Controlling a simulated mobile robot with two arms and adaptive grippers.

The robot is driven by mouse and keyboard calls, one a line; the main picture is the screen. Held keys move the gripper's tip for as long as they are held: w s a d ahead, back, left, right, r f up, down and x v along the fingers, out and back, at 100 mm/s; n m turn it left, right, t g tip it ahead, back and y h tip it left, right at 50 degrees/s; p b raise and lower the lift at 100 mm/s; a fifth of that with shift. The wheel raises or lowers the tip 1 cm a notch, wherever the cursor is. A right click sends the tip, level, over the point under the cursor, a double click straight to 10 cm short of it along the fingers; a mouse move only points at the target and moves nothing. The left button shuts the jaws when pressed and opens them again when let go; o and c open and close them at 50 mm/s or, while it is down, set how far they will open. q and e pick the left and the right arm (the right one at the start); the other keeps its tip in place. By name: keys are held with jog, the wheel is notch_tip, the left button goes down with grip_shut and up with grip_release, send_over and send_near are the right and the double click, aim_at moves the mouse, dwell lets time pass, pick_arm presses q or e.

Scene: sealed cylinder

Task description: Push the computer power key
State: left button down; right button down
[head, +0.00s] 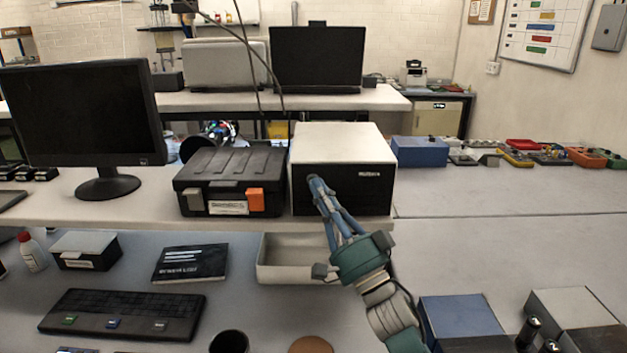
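The computer seems to be the box with a white top and black front panel (345,143), standing on the raised shelf in the middle of the head view. My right gripper (317,183) reaches up from the lower right, its blue fingers together at the tips and holding nothing visible. The fingertips are in front of the left part of the black panel; whether they touch it I cannot tell. The power key cannot be made out and may be hidden behind the fingertips. A small light label shows at the panel's upper right. My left gripper is not in view.
A black case (232,170) with an orange latch stands close to the computer's left. A monitor (85,112) is further left. A blue box (419,151) is to the right. An open white tray (285,268) lies below the shelf.

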jog(key=s+p, duration=0.3)
jog(key=s, duration=0.3)
dwell(0.3)
jog(key=shift+p, duration=0.3)
